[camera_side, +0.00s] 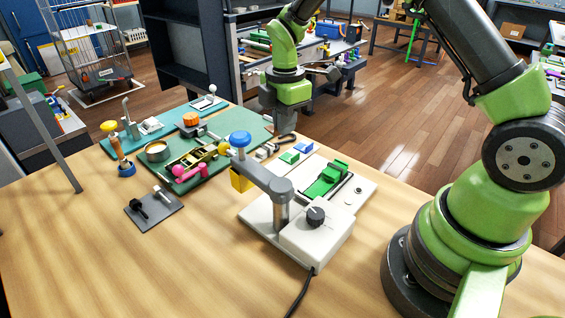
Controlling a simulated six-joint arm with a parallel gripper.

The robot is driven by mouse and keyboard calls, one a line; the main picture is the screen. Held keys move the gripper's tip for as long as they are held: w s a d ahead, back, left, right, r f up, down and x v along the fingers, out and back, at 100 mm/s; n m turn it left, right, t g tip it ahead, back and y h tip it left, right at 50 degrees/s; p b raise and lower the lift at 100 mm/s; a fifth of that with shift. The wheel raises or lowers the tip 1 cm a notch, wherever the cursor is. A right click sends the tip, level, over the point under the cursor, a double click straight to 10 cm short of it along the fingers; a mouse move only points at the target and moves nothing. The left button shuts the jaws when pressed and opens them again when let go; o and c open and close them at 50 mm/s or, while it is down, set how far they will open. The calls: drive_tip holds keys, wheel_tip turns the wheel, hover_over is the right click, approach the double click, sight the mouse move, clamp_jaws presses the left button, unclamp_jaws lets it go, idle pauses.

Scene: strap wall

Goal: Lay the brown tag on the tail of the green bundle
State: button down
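A green bundle (326,181) lies in a dark slot on a white board (361,188), right of the middle of the table. Its far end is thicker, and a flat green strip runs toward the near left. I cannot make out a brown tag anywhere. My gripper (284,130) points down beyond these blocks, left of the bundle and farther back. Its fingers are small and dark here, so I cannot tell whether they are apart or hold something.
A white device with a grey post and arm (281,205), topped by a blue knob (240,139), stands left of the bundle. Green mats with several tools lie at the back left. A grey plate (154,211) lies nearer. The front left of the wooden table (110,265) is clear.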

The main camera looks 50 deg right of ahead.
drive_tip(key=s+a+r+m, duration=0.3)
drive_tip(key=s+r+m, duration=0.3)
drive_tip(key=m, duration=0.6)
drive_tip(key=n, duration=3.3)
approach(319, 183)
wheel_tip(319, 183, down, 7)
drive_tip(key=shift+f, duration=0.1)
